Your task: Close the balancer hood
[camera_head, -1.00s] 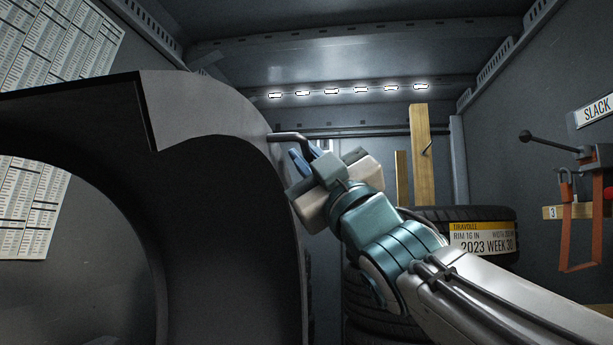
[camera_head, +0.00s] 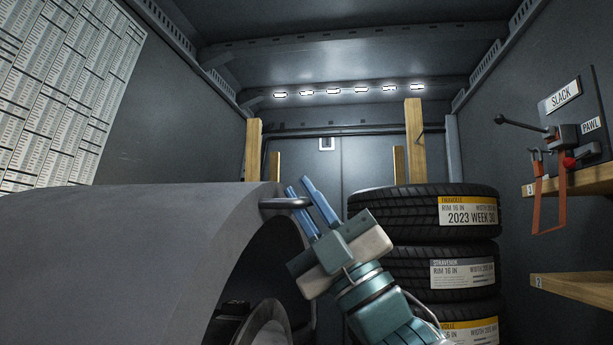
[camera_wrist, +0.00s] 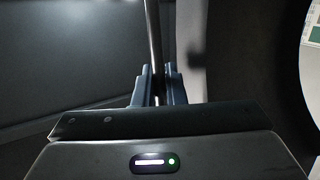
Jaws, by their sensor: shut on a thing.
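The balancer hood (camera_head: 140,235) is a large dark grey curved cover at the left of the head view, lowered so its top sits at mid-height. Its bar handle (camera_head: 284,203) sticks out from the right side near the top. My gripper (camera_head: 314,207) is shut on this handle, with its blue fingers pointing up past it. In the wrist view the handle bar (camera_wrist: 154,45) runs upward from between the fingers (camera_wrist: 156,88). Part of a round wheel rim (camera_head: 265,325) shows under the hood's edge. The rest of the balancer is hidden.
A stack of tyres (camera_head: 425,215) with labels stands just right of my gripper. Wooden posts (camera_head: 415,140) stand behind it. On the right wall are shelves (camera_head: 575,288) and a strap ratchet (camera_head: 560,150). A chart (camera_head: 65,95) hangs on the left wall.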

